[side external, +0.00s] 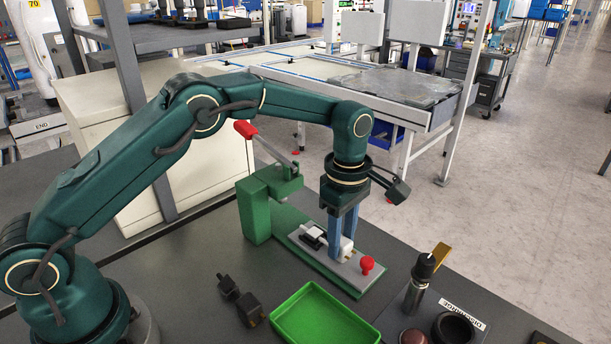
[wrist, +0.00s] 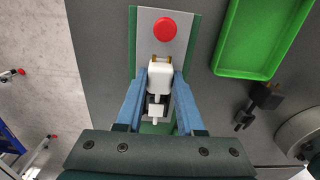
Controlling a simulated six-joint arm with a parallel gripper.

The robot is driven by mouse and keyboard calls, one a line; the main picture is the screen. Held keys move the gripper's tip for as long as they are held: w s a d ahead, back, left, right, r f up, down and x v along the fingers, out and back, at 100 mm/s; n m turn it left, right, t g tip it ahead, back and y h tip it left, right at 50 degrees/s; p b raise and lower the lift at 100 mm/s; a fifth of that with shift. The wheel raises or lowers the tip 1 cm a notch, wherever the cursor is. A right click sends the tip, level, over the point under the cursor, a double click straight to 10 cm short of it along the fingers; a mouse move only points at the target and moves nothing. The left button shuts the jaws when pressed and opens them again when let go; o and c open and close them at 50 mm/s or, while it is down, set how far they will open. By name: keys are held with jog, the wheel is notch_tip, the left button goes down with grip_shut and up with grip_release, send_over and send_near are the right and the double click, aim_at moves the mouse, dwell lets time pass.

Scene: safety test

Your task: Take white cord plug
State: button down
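The white cord plug (wrist: 160,72) with brass-coloured prongs lies on the grey plate of the green fixture, near the red knob. It also shows low between the fingers in the side view (side external: 346,246). My gripper (wrist: 160,84) points down, with one blue finger on each side of the plug, very close to it. Whether the fingers press on the plug or leave a thin gap cannot be told. In the side view, my gripper (side external: 344,250) reaches down to the plate, and its fingers partly hide the plug.
A black and white part (side external: 313,237) sits on the plate behind the plug. The red knob (side external: 367,264) stands at the plate's front end. The green lever fixture (side external: 262,207) rises behind.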

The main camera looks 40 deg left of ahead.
jog(key=shift+r, duration=3.25)
